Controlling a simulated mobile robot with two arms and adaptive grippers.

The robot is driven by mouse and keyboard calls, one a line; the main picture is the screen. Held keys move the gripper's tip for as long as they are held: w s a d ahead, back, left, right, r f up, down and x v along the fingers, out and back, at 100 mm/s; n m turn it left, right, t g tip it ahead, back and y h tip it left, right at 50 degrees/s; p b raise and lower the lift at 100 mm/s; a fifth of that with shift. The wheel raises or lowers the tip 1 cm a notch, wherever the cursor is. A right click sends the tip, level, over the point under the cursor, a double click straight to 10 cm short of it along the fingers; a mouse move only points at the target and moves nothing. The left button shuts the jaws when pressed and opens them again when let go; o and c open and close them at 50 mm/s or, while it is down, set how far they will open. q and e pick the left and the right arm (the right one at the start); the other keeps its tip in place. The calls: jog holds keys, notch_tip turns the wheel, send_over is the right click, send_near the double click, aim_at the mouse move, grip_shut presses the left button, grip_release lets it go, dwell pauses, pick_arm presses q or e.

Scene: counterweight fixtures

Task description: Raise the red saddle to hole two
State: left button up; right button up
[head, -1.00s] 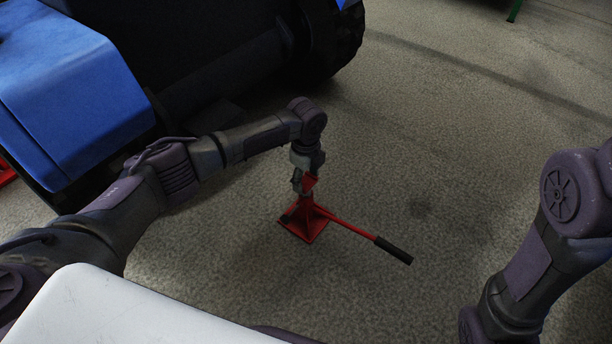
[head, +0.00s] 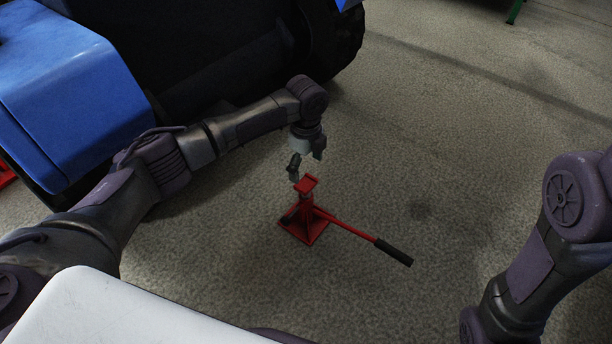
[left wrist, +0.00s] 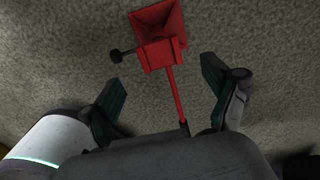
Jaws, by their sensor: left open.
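The red saddle (head: 306,184) is a flat plate on top of a short red post, upright on a square red base (head: 303,233) on the floor. My left gripper (head: 306,165) is open and empty just above and behind the saddle, apart from it. In the left wrist view the saddle (left wrist: 160,53) lies beyond the gap between the two spread fingers. A dark knob (left wrist: 115,56) sticks out beside the post there. I cannot make out the holes. My right gripper is out of view; only the right arm shows.
A red lever with a black grip (head: 393,251) reaches from the stand to the right, low over the floor. A blue vehicle with a dark wheel (head: 335,35) stands behind and to the left. The floor (head: 480,150) right of the stand is clear.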

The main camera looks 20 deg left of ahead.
pick_arm(q)
notch_tip(320, 180, up, 6)
dwell(0.6)
